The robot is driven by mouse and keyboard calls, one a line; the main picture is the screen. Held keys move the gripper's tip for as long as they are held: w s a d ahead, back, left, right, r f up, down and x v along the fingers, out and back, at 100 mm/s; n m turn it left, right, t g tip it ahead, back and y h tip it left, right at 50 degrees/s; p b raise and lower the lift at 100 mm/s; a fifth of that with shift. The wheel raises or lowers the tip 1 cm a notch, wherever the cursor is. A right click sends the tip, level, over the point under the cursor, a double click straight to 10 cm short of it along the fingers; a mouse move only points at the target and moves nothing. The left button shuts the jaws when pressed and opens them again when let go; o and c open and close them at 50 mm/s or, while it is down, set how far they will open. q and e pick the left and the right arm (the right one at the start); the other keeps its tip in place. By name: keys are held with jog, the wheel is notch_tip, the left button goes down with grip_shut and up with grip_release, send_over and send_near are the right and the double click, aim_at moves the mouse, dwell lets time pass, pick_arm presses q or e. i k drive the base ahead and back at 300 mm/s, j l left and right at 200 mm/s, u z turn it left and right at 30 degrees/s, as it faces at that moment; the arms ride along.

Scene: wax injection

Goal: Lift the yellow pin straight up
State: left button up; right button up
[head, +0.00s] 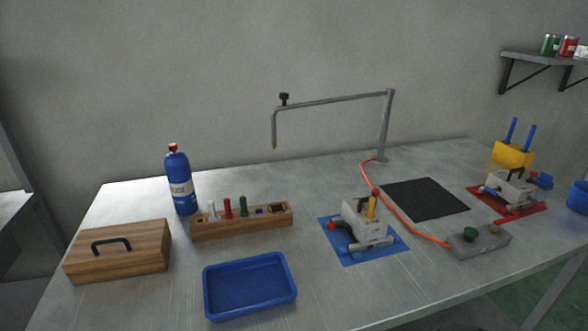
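A red knob and a grey clamp piece sit at the front of the same fixture. Neither of my grippers shows in the head view, and nothing touches the pin.
A blue tray (207,290), a wooden rack (205,231) with coloured pins, a blue bottle (182,184) and a wooden box (74,265) stand to the left. A bent metal arm (335,99) rises behind. An orange cable (398,213) and grey control box (486,243) lie right.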

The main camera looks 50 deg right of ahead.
aim_at(372, 200)
jog(key=z, duration=2.1)
